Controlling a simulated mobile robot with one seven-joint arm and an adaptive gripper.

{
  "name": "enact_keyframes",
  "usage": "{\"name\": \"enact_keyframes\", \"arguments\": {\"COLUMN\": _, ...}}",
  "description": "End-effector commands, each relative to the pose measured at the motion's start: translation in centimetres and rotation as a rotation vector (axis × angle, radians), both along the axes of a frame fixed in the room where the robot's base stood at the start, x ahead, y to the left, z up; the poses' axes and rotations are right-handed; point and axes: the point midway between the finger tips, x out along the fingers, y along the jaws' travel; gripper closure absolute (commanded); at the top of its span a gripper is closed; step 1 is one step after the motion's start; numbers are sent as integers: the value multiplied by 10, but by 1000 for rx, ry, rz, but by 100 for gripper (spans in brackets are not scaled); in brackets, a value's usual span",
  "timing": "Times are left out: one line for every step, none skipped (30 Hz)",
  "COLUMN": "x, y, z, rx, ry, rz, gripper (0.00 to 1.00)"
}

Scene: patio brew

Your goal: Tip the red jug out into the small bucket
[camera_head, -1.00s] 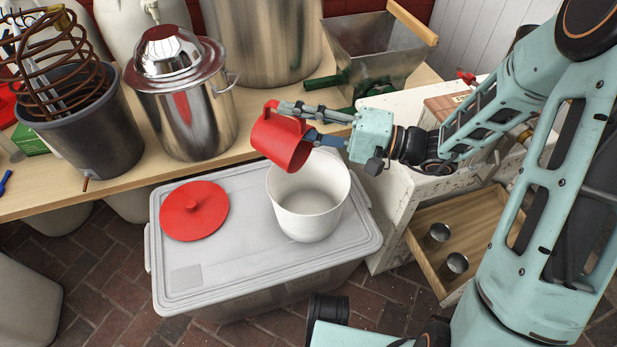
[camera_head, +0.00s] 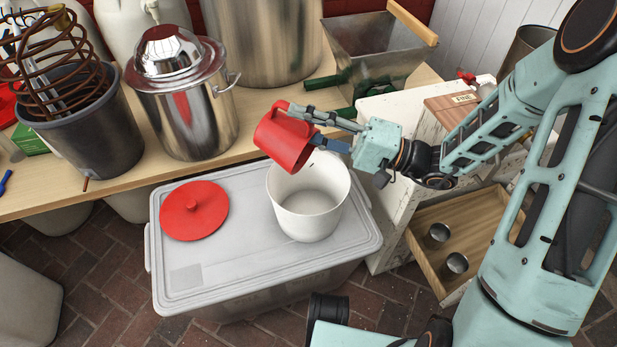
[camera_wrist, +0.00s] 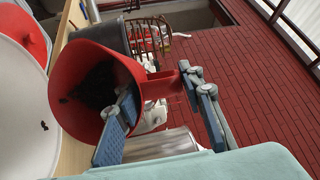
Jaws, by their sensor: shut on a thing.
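The red jug (camera_head: 284,138) is held tilted above the back left of the small white bucket (camera_head: 310,205). My gripper (camera_head: 306,125) is shut on the jug at its handle side. In the wrist view the jug (camera_wrist: 130,65) has dark, loose material inside, and a few dark bits show against the white bucket (camera_wrist: 35,130) below. A tiny dark speck also shows by the bucket's mouth in the head view. The bucket stands upright on the grey lidded bin; the part of its inside that I see looks white and bare.
The grey bin lid (camera_head: 250,270) also bears a red round lid (camera_head: 194,211) left of the bucket. Behind, the wooden bench holds a steel pot (camera_head: 185,110) and a dark bucket with a copper coil (camera_head: 80,130).

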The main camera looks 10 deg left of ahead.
Motion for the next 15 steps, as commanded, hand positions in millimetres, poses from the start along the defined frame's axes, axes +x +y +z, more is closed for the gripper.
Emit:
{"name": "enact_keyframes", "arguments": {"x": 0, "y": -1, "z": 0, "rx": 7, "ry": -2, "rz": 0, "gripper": 98}}
{"name": "enact_keyframes", "arguments": {"x": 0, "y": -1, "z": 0, "rx": 11, "ry": -3, "rz": 0, "gripper": 98}}
{"name": "enact_keyframes", "arguments": {"x": 0, "y": -2, "z": 0, "rx": 16, "ry": -4, "rz": -1, "gripper": 98}}
{"name": "enact_keyframes", "arguments": {"x": -1, "y": -3, "z": 0, "rx": 20, "ry": -5, "rz": 0, "gripper": 98}}
{"name": "enact_keyframes", "arguments": {"x": -1, "y": -3, "z": 0, "rx": 25, "ry": -7, "rz": 0, "gripper": 98}}
{"name": "enact_keyframes", "arguments": {"x": -1, "y": -4, "z": 0, "rx": 30, "ry": -8, "rz": 0, "gripper": 98}}
{"name": "enact_keyframes", "arguments": {"x": -1, "y": -4, "z": 0, "rx": 34, "ry": -9, "rz": 0, "gripper": 98}}
{"name": "enact_keyframes", "arguments": {"x": -1, "y": -5, "z": 0, "rx": 38, "ry": -10, "rz": -1, "gripper": 98}}
{"name": "enact_keyframes", "arguments": {"x": -1, "y": -6, "z": 0, "rx": 43, "ry": -12, "rz": 0, "gripper": 98}}
{"name": "enact_keyframes", "arguments": {"x": -1, "y": -6, "z": 0, "rx": 46, "ry": -14, "rz": -1, "gripper": 98}}
{"name": "enact_keyframes", "arguments": {"x": -2, "y": -7, "z": 0, "rx": 50, "ry": -15, "rz": -1, "gripper": 98}}
{"name": "enact_keyframes", "arguments": {"x": -2, "y": -7, "z": 0, "rx": 55, "ry": -16, "rz": 0, "gripper": 98}}
{"name": "enact_keyframes", "arguments": {"x": -2, "y": -8, "z": 0, "rx": 59, "ry": -17, "rz": -1, "gripper": 98}}
{"name": "enact_keyframes", "arguments": {"x": -2, "y": -8, "z": 0, "rx": 62, "ry": -18, "rz": -1, "gripper": 98}}
{"name": "enact_keyframes", "arguments": {"x": -2, "y": -9, "z": 0, "rx": 67, "ry": -19, "rz": 0, "gripper": 98}}
